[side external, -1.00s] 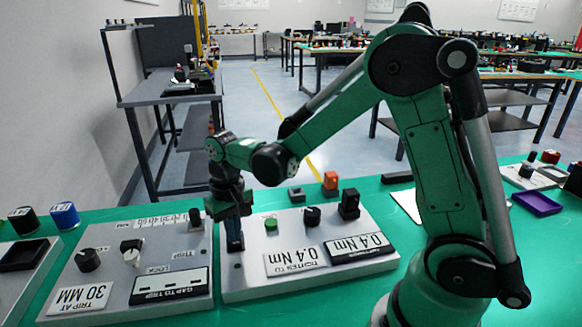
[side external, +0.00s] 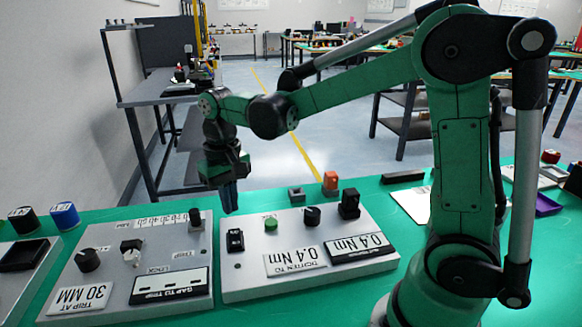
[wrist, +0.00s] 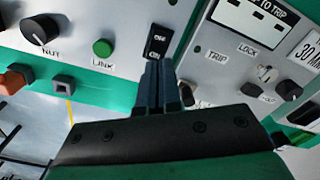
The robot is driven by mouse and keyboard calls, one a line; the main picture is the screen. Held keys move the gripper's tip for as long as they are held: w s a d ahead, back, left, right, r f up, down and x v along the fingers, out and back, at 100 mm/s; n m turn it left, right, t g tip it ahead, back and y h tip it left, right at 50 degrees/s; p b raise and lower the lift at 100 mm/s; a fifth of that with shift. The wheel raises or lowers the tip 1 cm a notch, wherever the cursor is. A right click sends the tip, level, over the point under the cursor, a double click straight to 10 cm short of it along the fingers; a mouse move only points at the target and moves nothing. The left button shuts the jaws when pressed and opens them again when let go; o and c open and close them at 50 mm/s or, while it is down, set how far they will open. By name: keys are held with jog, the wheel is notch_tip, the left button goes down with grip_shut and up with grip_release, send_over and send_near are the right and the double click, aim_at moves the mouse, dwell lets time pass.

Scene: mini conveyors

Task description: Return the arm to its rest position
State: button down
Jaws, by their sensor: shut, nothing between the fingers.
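My gripper (side external: 230,198) is shut and empty. In the side external view it hangs above the back left part of the 0.4 Nm panel (side external: 300,285), apart from it. A black rocker switch (side external: 235,240) sits on that panel below and in front of the fingers. In the wrist view my closed fingers (wrist: 157,85) point toward the rocker switch (wrist: 160,40), which reads OFF and ON. A green LINK button (wrist: 103,47) and a black NUT knob (wrist: 40,30) show there to its left.
The 30 MM panel (side external: 150,215) with its knobs stands to the left. A blue cylinder (side external: 64,215) is farther left. An orange block (side external: 330,180) and a grey block (side external: 296,194) stand behind the 0.4 Nm panel. The space above the panels is clear.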

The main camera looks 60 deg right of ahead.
jog(key=shift+s+r, duration=0.1)
jog(key=s+r+n+t, duration=0.2)
jog(key=s+n+t, duration=0.1)
jog(key=s+t, duration=0.4)
jog(key=shift+s+r, duration=0.15)
jog(key=shift+s, duration=0.15)
jog(key=shift+a, duration=0.1)
dwell(0.7)
